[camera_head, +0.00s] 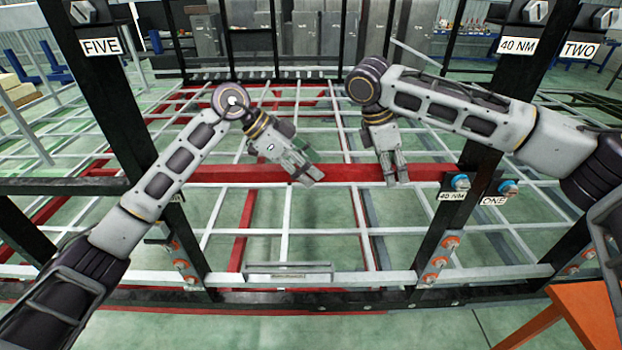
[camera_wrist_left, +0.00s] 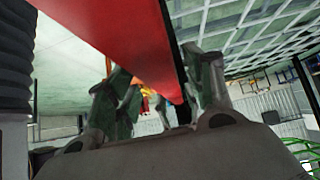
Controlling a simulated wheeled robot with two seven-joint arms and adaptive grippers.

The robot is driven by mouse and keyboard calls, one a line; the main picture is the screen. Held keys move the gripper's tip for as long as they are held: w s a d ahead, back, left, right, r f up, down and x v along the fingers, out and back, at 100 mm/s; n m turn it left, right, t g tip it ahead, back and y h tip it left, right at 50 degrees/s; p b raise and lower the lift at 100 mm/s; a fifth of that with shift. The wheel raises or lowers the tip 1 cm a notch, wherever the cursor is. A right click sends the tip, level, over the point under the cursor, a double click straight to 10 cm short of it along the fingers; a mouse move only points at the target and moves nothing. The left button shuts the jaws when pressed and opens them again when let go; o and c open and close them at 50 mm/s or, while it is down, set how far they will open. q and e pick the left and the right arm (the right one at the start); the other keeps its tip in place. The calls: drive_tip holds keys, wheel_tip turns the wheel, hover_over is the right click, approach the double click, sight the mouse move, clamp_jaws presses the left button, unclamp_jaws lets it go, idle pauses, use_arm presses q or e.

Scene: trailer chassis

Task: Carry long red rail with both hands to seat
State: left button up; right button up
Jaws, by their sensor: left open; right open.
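The long red rail (camera_head: 225,174) runs level across the head view, between the black post labelled FIVE and the black post near the label ONE. My left gripper (camera_head: 311,176) is at the middle of the rail. In the left wrist view the rail (camera_wrist_left: 125,35) passes between the spread fingers of my left gripper (camera_wrist_left: 160,95), which look open around it. My right gripper (camera_head: 396,175) points down at the rail, to the right of the left one, with its fingers apart. Whether any finger touches the rail is hard to tell. The seat cannot be clearly made out.
Black posts stand at left (camera_head: 95,95) and right (camera_head: 512,95), with labels. Blue-headed bolts (camera_head: 461,182) show at the right post and orange-ringed bolts (camera_head: 435,262) lower down. A white grid frame lies behind and below. An orange stand (camera_head: 590,312) is at the lower right.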

use_arm(q)
drive_tip(key=v, duration=1.1)
drive_tip(key=shift+a+r, duration=0.1)
use_arm(e)
drive_tip(key=shift+r, duration=0.15)
drive_tip(key=v, duration=1.1)
drive_tip(key=shift+a+r, duration=0.25)
drive_tip(key=shift+r, duration=0.05)
idle(0.4)
use_arm(q)
drive_tip(key=shift+s, duration=0.1)
idle(0.4)
